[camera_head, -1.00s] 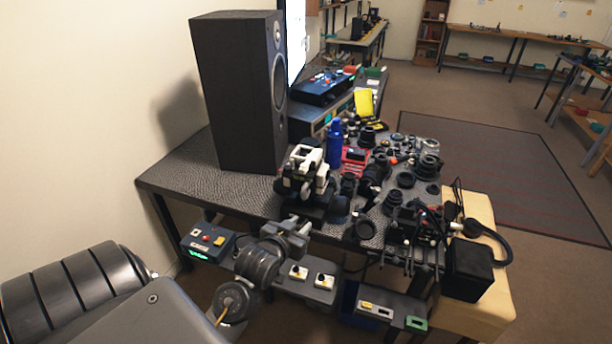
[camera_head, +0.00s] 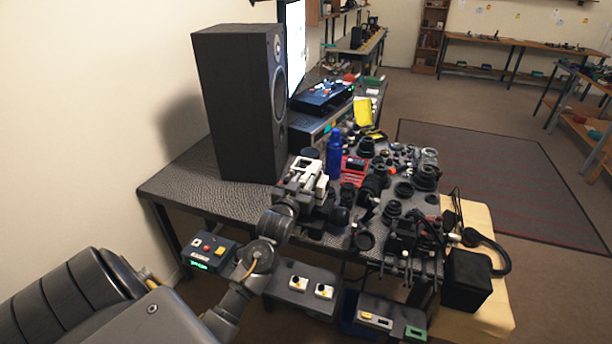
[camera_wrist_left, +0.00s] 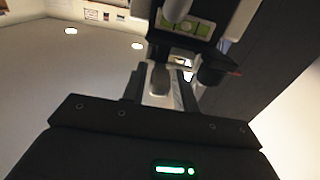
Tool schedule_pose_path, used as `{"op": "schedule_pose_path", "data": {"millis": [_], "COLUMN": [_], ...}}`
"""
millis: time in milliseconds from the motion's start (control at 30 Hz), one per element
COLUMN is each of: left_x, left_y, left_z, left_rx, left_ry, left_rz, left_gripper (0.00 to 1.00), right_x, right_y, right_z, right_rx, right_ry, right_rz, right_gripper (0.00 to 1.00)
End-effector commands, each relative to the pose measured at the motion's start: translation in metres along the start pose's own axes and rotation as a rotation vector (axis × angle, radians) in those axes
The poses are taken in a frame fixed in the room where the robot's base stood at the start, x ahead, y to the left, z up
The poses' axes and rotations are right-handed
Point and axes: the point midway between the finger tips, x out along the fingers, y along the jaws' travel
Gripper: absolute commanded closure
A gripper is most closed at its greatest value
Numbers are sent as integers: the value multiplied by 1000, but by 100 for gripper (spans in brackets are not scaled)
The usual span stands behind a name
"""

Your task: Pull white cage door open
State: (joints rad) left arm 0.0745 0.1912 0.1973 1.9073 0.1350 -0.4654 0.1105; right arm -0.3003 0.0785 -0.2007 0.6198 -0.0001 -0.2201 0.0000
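A white and black cage assembly (camera_head: 305,172) stands on the near side of the dark table, in front of the speaker; I cannot make out its door separately. In the left wrist view a white part of it (camera_wrist_left: 241,18) rises at the upper right, beside a black body with a green strip. My left gripper (camera_head: 292,202) is at the near side of the assembly, very close to it or touching. In the wrist view my left gripper (camera_wrist_left: 162,82) points at the assembly; its fingertips are dark and partly hidden, so its opening is unclear. My right gripper is not in view.
A tall black speaker (camera_head: 238,105) stands behind the assembly. A blue bottle (camera_head: 334,156) and a red case (camera_head: 354,168) are close on its right. Many black lens parts crowd the table's right half. The table (camera_head: 185,183) is bare left of the speaker.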

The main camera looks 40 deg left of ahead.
Motion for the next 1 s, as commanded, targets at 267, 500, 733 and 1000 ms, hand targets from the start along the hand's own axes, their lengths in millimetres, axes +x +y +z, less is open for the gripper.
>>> {"op": "schedule_pose_path", "data": {"millis": [267,500,733,1000], "left_x": [21,22,22,22], "left_y": [0,0,0,1], "left_z": [0,1,1,0], "left_rx": [0,0,0,-1], "left_ry": [-1,0,-1,-2], "left_rz": [0,1,1,1], "left_gripper": [71,71,98,100], "right_x": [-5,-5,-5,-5], "right_y": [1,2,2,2], "right_z": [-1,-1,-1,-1], "right_rx": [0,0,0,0], "right_ry": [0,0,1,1], "right_rz": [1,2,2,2], "right_gripper": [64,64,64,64]}}
